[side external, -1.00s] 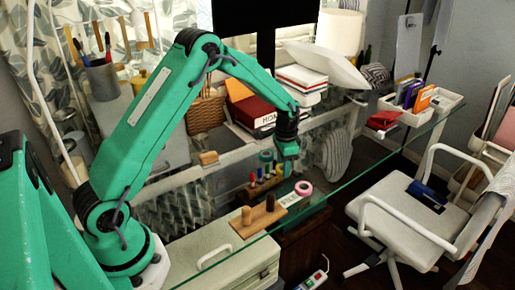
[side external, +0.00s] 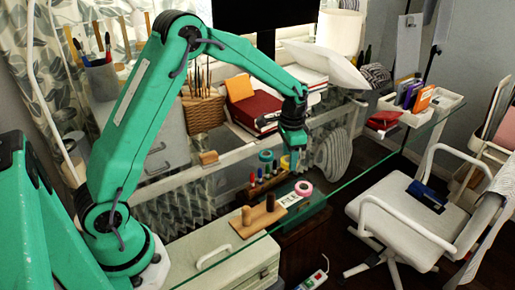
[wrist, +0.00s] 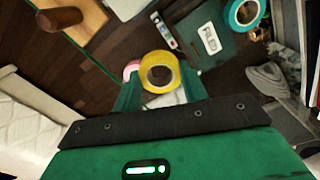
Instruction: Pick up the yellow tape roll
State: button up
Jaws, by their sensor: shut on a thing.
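My gripper (wrist: 160,88) is shut on the yellow tape roll (wrist: 160,60), which sits between its green fingertips in the wrist view. The roll's open hole faces the wrist camera. In the side view my gripper (side external: 292,150) hangs over the glass desk, and the yellow tape roll (side external: 285,162) shows as a small yellow patch at its tips. The roll appears held above the desk, clear of the other rolls.
A pink tape roll (side external: 303,188) and a teal tape roll (side external: 266,156) are close by. A wooden board with pegs (side external: 258,217) lies at the front edge. A white tray (side external: 440,102) stands to the right, and a basket (side external: 203,112) behind.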

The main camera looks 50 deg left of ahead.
jog(key=s+d+r, duration=0.2)
jog(key=d+r, duration=0.2)
jog(key=d, duration=0.2)
jog(key=shift+s+d, duration=0.25)
jog(key=shift+s, duration=0.15)
jog(key=shift+r, duration=0.1)
jog(key=n, duration=0.9)
send_near(246, 209)
jog(key=shift+w+f, duration=0.45)
jog(key=shift+s, duration=0.45)
jog(key=shift+f, duration=0.45)
jog(key=shift+f, duration=3.1)
jog(key=shift+f, duration=0.15)
